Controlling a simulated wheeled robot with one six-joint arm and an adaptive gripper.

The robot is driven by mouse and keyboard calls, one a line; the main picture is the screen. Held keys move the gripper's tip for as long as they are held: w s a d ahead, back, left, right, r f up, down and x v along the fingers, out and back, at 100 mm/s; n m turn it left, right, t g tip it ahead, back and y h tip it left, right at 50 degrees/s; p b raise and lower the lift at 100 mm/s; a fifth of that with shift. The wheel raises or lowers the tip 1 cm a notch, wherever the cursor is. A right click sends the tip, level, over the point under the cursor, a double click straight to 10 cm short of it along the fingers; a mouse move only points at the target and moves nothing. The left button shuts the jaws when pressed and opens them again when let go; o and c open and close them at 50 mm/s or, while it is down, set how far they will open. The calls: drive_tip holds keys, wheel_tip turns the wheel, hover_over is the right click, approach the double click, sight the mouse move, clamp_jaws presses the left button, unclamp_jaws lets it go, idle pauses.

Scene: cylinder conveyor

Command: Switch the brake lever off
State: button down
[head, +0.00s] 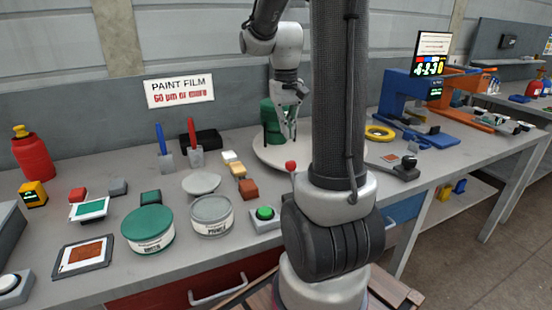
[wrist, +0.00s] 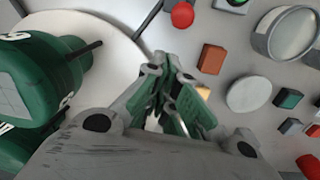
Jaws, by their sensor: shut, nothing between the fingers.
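The lever with a red ball knob (head: 290,166) stands at the front edge of the round white turntable (head: 262,153), partly beside my arm. I take it to be the brake lever. Its red knob (wrist: 182,14) shows at the top of the wrist view, with a dark rod (wrist: 148,18) to its left. My gripper (head: 289,135) is shut and empty above the turntable, pointing down. In the wrist view its fingertips (wrist: 172,58) are together, below and apart from the knob. The lever's base is mostly hidden in the head view.
A green cylinder (head: 271,122) stands on the turntable close to my gripper; it fills the left of the wrist view (wrist: 38,85). A green button box (head: 265,214), a grey tin (head: 212,216) and several small blocks lie on the bench to the left. A yellow ring (head: 379,133) lies right.

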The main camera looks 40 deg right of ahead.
drive_tip(key=shift+w+a+r, duration=0.2)
drive_tip(key=shift+w+r, duration=0.55)
drive_tip(key=shift+w, duration=0.3)
drive_tip(key=s+a+f, duration=0.1)
drive_tip(key=s+f, duration=0.2)
drive_tip(key=f, duration=0.5)
drive_tip(key=shift+s+f, duration=0.3)
drive_tip(key=shift+f, duration=0.05)
drive_tip(key=shift+r+t, duration=0.1)
drive_tip(key=shift+t, duration=0.2)
